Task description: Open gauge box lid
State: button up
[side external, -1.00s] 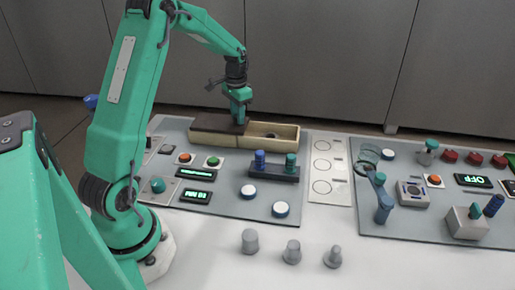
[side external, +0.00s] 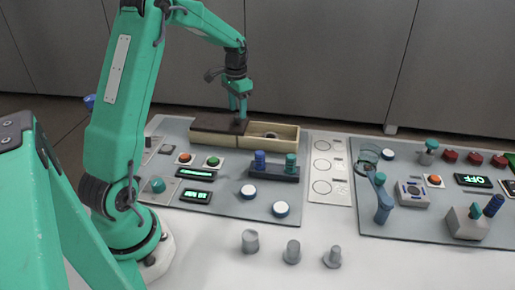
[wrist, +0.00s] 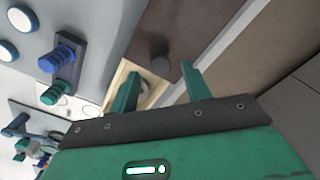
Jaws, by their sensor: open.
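The gauge box (side external: 272,144) is a long beige tray at the back of the left panel. Its dark brown lid (side external: 214,124) covers the left part, while the right part is uncovered. A grey round object (side external: 271,136) shows inside the uncovered part. In the wrist view, the lid (wrist: 172,28) carries a dark round knob (wrist: 160,60). My gripper (side external: 240,115) is open and empty at the lid's right end. In the wrist view, its spread fingers (wrist: 160,82) point toward the knob area, with the box rim (wrist: 121,78) beside them. Whether they touch the lid is unclear.
In front of the box stands a dark block with a blue and a green knob (side external: 275,170). Buttons and small green displays (side external: 195,196) lie to its left. Several grey pegs (side external: 292,252) stand on the front table. Another control panel (side external: 410,225) lies to the right.

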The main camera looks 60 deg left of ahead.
jog(key=shift+r, duration=2.55)
jog(key=shift+d+r, duration=0.1)
jog(key=shift+d+r, duration=0.25)
jog(key=s+d+r+t, duration=0.1)
jog(key=s+d+r, duration=0.3)
jog(key=d, duration=0.3)
jog(key=s+d+r+t, duration=0.2)
jog(key=s+d+r, duration=0.25)
jog(key=d, duration=0.25)
jog(key=s+d+t, duration=0.2)
jog(key=s+d, duration=0.7)
jog(key=s, duration=0.3)
jog(key=shift+d+f+t, duration=0.3)
jog(key=shift+d+f, duration=0.05)
